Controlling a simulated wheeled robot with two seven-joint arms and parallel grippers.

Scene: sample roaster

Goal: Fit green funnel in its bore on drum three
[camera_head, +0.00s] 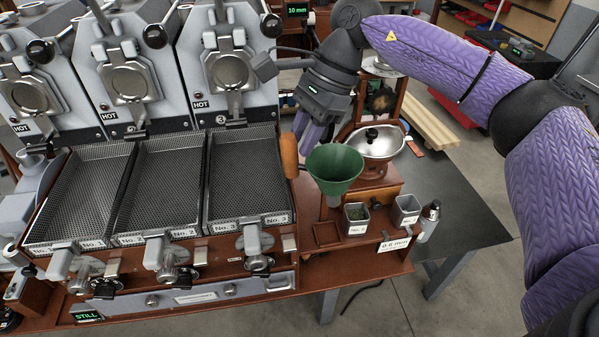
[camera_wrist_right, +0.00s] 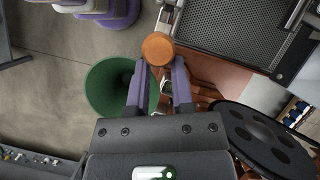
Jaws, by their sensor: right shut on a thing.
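The green funnel (camera_head: 335,168) is upright, wide mouth up, above the right end of the bench in the head view. It also shows in the right wrist view (camera_wrist_right: 108,90), left of the fingers. Drum three (camera_head: 228,72), labelled 3, stands up and left of the gripper. I cannot make out its bore. My left gripper is not in view.
The mesh tray No. 3 (camera_head: 287,218) lies left of the funnel. A silver bowl with a black knob (camera_head: 386,148) stands behind it at right. Small metal cups (camera_head: 355,222) stand on the front ledge. The dark side table (camera_head: 460,190) has clear room.

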